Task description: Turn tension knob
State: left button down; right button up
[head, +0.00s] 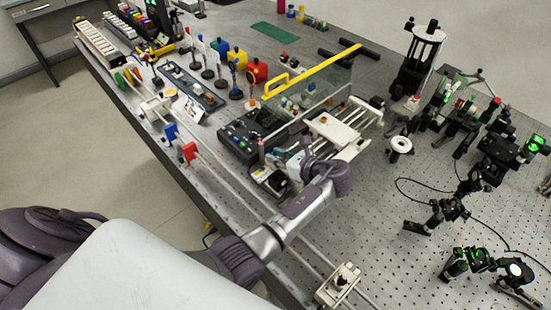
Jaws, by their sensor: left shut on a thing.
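My left gripper (279,164) reaches in over the near edge of the bench. It is shut on a small part that its fingers mostly hide, seemingly the tension knob at the small grey-and-white device (262,178). The knob's shape and angle cannot be made out. A white plate on rails (334,131) lies just right of the gripper, and a dark control box with buttons (240,137) lies just left of it. My right gripper is not in view.
A clear panel with a yellow top bar (322,71) stands behind the control box. Black optical mounts, some with green light (531,148), fill the right side of the perforated bench (365,215). A rail with a small carriage (340,284) runs along the near edge.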

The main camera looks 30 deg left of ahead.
pick_arm(q)
jog(key=n+g+b, duration=0.1)
jog(key=g, duration=0.1)
jog(key=n+g+b, duration=0.2)
jog(key=w+n+g+b, duration=0.1)
jog(key=n+g+b, duration=0.1)
jog(key=shift+f, duration=0.25)
jog(key=shift+w+r+n+g+b, duration=0.1)
jog(key=shift+n+g+b, duration=0.9)
jog(key=shift+g+b, duration=0.25)
jog(key=c, duration=1.3)
grip_release()
jog(key=shift+a, duration=0.1)
jog(key=shift+r, duration=0.1)
